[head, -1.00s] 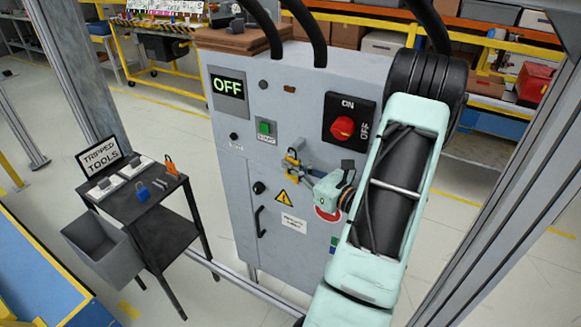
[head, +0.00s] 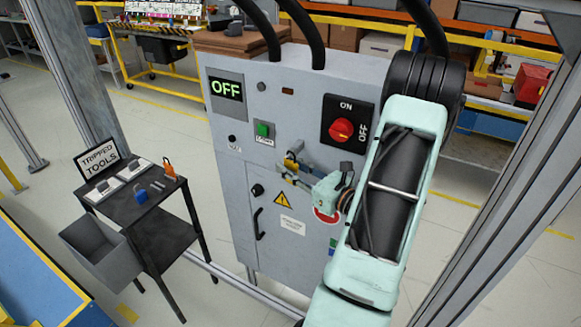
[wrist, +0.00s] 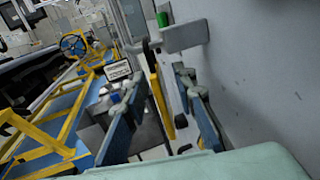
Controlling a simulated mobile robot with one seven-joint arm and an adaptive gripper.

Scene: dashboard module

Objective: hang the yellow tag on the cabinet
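The grey cabinet (head: 284,250) faces me, with an OFF display and a red rotary switch turned to OFF. The yellow tag (wrist: 158,98) shows edge-on as a narrow strip in the wrist view; a small part of it (head: 290,163) shows in the head view. Its top is by a dark rounded piece and a grey bracket (wrist: 185,37) on the cabinet face. I cannot tell for certain whether it hangs there. My gripper (wrist: 163,85) is open, its blue-grey fingers on either side of the tag with gaps visible. My gripper also shows in the head view (head: 291,171).
A dark cart (head: 160,215) with a "TRIPPED TOOLS" sign stands left, carrying a blue padlock (head: 141,195) and an orange one (head: 169,168). A grey bin (head: 98,250) hangs on its side. Clear floor lies between cart and cabinet.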

